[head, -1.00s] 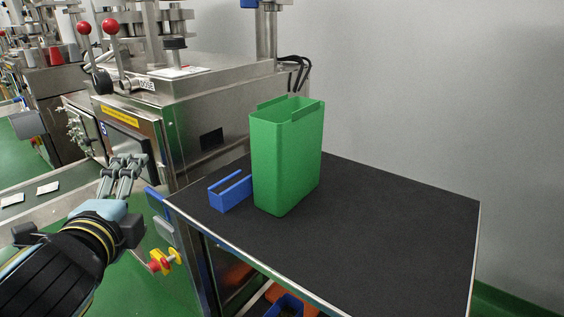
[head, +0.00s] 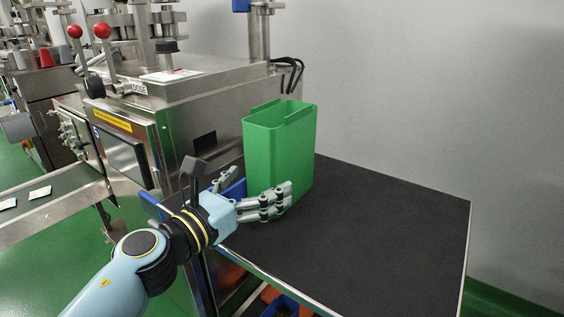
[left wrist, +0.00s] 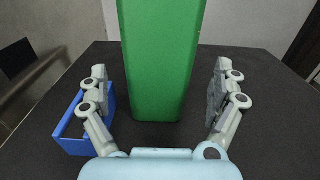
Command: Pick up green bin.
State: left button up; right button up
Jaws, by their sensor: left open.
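The green bin (head: 278,150) is a tall, open-topped box standing upright on the black tabletop. In the left wrist view the green bin (left wrist: 160,60) rises straight ahead, between the two spread fingers. My left gripper (head: 255,195) is at the bin's near lower side. In the left wrist view the left gripper (left wrist: 160,95) is open, with a gap between each finger and the bin. In the head view one finger overlaps the bin's lower front. My right gripper is not in view.
A small blue tray (left wrist: 75,130) lies just left of the bin, close to the left finger; the arm partly hides it in the head view. A steel machine (head: 170,100) stands behind and left. The black table (head: 390,220) is clear to the right.

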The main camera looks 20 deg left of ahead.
aim_at(260, 156)
pick_arm(q)
jog(key=x, duration=0.4)
jog(key=shift+w, duration=0.3)
jog(key=c, duration=1.6)
jog(key=shift+r, duration=0.15)
jog(key=shift+r+p, duration=0.5)
jog(key=shift+p, duration=0.1)
jog(key=r+p, duration=0.2)
jog(key=s+r+p, duration=0.1)
jog(key=r+p, duration=0.1)
jog(key=shift+s+d+r, duration=0.1)
jog(key=shift+d, duration=0.1)
jog(key=shift+s+d+r+p, duration=0.45)
jog(key=shift+s+r+p, duration=0.55)
jog(key=shift+s, duration=0.7)
jog(key=shift+s+d+r+p, duration=0.5)
jog(key=shift+s+r+p, duration=0.45)
jog(key=shift+s, duration=0.7)
jog(key=shift+s+d+r+p, duration=0.45)
jog(key=shift+s+r+p, duration=0.5)
jog(key=shift+s, duration=0.75)
